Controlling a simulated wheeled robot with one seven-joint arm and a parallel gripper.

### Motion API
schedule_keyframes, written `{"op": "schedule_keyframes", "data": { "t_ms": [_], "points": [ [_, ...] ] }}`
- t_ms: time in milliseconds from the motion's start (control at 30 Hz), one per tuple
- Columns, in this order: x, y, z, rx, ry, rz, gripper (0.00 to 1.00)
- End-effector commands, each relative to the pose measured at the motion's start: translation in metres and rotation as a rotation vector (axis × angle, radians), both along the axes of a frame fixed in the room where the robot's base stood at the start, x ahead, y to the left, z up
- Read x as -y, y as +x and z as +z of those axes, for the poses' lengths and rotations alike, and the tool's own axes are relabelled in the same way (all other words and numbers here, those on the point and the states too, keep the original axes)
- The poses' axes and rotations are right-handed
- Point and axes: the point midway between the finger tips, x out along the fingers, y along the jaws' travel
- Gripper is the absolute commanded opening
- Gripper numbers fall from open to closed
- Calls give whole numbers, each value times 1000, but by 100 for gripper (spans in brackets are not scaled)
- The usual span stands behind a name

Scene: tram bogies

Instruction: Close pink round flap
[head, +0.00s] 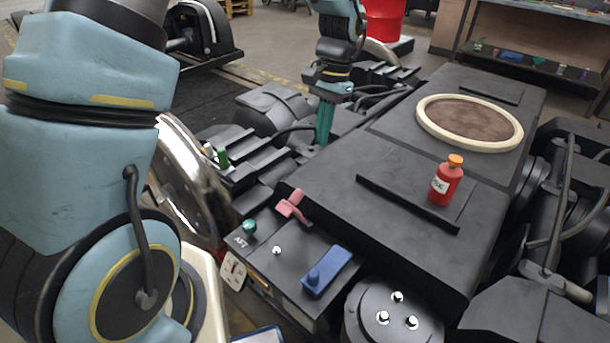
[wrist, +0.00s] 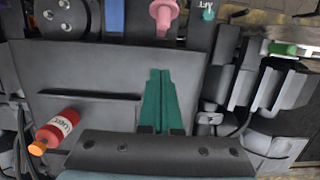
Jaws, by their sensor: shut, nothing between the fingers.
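The pink round flap (head: 292,205) stands up from the near left edge of the black bogie block in the head view. In the wrist view the pink flap (wrist: 163,14) shows at the top edge, partly cut off. I cannot tell its exact angle. My gripper (head: 321,142) points down over the far left side of the block, beyond the flap and apart from it. Its teal fingers (wrist: 160,72) are together and empty in the wrist view.
A blue latch (head: 330,273), a teal knob (head: 249,227) and a silver knob (head: 277,250) sit near the flap. A red bottle (head: 445,183) with an orange cap stands on the block. A cream ring (head: 427,120) lies farther back. Dark bogie parts crowd both sides.

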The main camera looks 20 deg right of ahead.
Motion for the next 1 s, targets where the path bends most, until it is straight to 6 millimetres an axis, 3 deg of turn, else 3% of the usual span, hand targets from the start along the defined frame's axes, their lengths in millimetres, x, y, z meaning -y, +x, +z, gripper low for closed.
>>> {"op": "schedule_keyframes", "data": {
  "t_ms": [400, 667, 1000],
  "points": [
    [-16, -9, -82, -5, 3, 3, 0],
    [-42, -22, -95, -1, 2, 4, 0],
    [-47, -25, -98, 0, 0, 4, 0]
  ]
}}
